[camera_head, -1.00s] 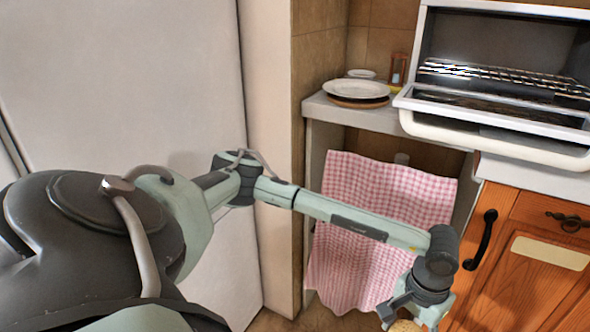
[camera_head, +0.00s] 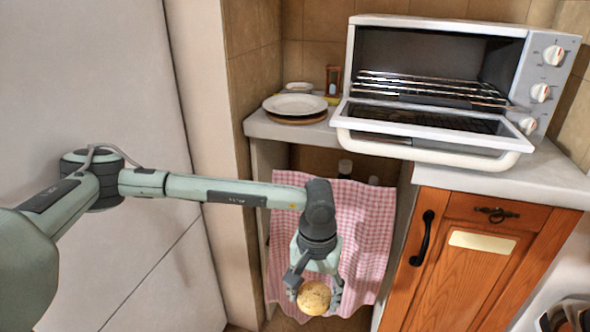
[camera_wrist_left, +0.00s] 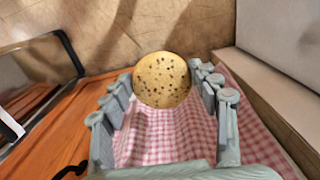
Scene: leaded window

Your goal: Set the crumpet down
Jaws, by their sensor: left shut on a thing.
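The crumpet (camera_head: 314,297) is round and golden, with small dark holes on its face. My left gripper (camera_head: 315,288) is shut on it and holds it low, in front of the pink checked cloth. In the left wrist view the crumpet (camera_wrist_left: 162,80) sits between the tips of the two fingers of my left gripper (camera_wrist_left: 163,88). My right gripper does not show in either view.
A white plate (camera_head: 295,103) lies on a brown one on the counter (camera_head: 262,126). The toaster oven (camera_head: 440,85) right of it has its door down, with a wire rack inside. The checked cloth (camera_head: 360,215) hangs below the counter, left of the wooden cabinet (camera_head: 480,260).

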